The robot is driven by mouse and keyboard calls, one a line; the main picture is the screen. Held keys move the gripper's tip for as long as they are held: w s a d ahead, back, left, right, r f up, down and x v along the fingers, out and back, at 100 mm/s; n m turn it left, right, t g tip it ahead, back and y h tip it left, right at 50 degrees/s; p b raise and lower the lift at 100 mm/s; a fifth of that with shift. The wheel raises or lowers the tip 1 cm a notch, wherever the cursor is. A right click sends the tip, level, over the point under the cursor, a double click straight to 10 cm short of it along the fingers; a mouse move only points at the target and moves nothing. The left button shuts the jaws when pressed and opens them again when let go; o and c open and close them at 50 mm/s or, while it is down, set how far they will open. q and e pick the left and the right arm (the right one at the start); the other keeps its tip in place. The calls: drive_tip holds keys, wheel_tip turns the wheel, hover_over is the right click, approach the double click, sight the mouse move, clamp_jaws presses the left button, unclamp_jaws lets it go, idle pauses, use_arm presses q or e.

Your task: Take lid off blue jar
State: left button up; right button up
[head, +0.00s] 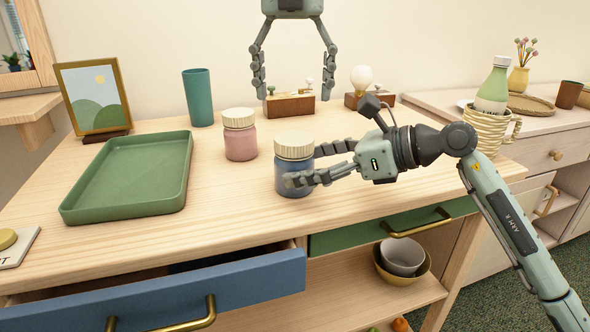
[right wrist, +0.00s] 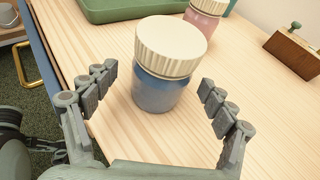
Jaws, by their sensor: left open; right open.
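The blue jar (head: 293,180) stands upright on the wooden table with its cream ribbed lid (head: 294,146) on top. It also shows in the right wrist view as a blue jar (right wrist: 158,92) under a cream lid (right wrist: 172,46). My right gripper (head: 305,168) is open and comes in from the right, low at the jar's body, with the jar between its fingers. In the right wrist view, gaps show between the jar and both fingers (right wrist: 158,88). My left gripper (head: 296,92) is open and empty, high at the back of the table, pointing down.
A pink jar (head: 240,141) stands left of the blue jar. A green tray (head: 133,207) lies further left. A teal cup (head: 198,98), a picture frame (head: 91,96) and a wooden block (head: 290,105) stand behind. The blue drawer (head: 165,295) is open in front.

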sight(294, 166)
drive_tip(key=shift+x, duration=1.5)
